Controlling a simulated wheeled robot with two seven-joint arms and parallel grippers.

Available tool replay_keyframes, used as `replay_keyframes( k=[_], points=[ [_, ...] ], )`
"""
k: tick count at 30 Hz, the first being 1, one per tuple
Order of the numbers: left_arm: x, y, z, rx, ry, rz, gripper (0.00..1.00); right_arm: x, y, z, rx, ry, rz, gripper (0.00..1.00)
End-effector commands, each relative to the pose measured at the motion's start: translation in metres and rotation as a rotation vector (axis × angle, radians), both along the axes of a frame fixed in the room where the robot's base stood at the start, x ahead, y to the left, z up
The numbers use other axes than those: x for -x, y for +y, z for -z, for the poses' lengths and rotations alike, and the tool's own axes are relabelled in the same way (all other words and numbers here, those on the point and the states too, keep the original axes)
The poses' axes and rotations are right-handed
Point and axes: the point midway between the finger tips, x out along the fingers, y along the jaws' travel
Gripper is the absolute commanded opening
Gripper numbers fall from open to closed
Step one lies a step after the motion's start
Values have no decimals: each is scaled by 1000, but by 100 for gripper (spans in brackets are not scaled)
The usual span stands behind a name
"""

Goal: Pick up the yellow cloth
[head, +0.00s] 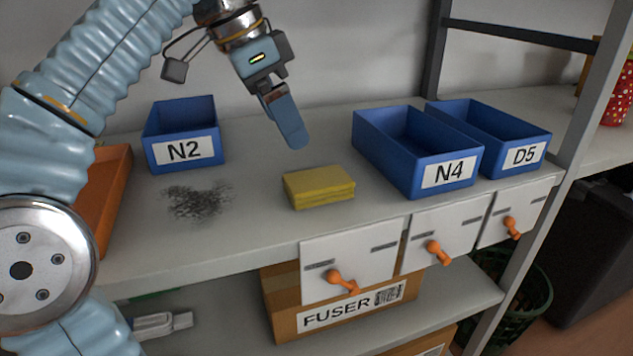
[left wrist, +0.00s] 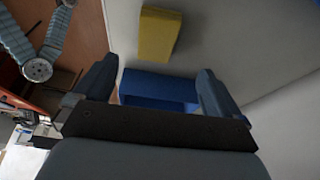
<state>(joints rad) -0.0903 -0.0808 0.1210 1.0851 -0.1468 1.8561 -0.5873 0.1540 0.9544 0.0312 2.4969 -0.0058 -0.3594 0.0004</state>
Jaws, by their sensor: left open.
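The yellow cloth (head: 319,187) is a folded block lying flat on the grey shelf (head: 255,225), between the N2 bin and the N4 bin. It also shows in the left wrist view (left wrist: 158,35), beyond the fingers. My left gripper (head: 290,137) is above and behind the cloth in the head view, apart from it. In the left wrist view its two fingers (left wrist: 152,82) stand wide apart with nothing held between them. The right gripper is in neither view.
Blue bins N2 (head: 184,134), N4 (head: 418,150) and D5 (head: 488,137) stand on the shelf. A dark powder smudge (head: 197,201) lies left of the cloth. An orange bin (head: 110,200) is at the left. Orange-handled white fronts (head: 350,270) hang at the shelf's front edge.

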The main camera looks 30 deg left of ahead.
Motion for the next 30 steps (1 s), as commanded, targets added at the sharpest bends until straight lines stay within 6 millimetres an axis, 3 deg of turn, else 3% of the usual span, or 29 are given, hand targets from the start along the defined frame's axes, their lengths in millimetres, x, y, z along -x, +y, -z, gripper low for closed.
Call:
replay_keyframes(
  k=[1,4,13,19,23,30],
  points=[
    [-3,-3,16,0,3,1,99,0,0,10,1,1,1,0],
    [-9,-8,35,-1,2,0,99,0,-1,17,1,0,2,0],
    [-18,-16,63,0,1,-1,99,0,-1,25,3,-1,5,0],
    [-23,-25,94,0,2,-1,99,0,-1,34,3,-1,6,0],
    [-26,-28,104,0,2,-1,99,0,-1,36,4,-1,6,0],
    [-27,-29,105,0,0,-1,97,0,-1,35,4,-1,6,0]
  ],
)
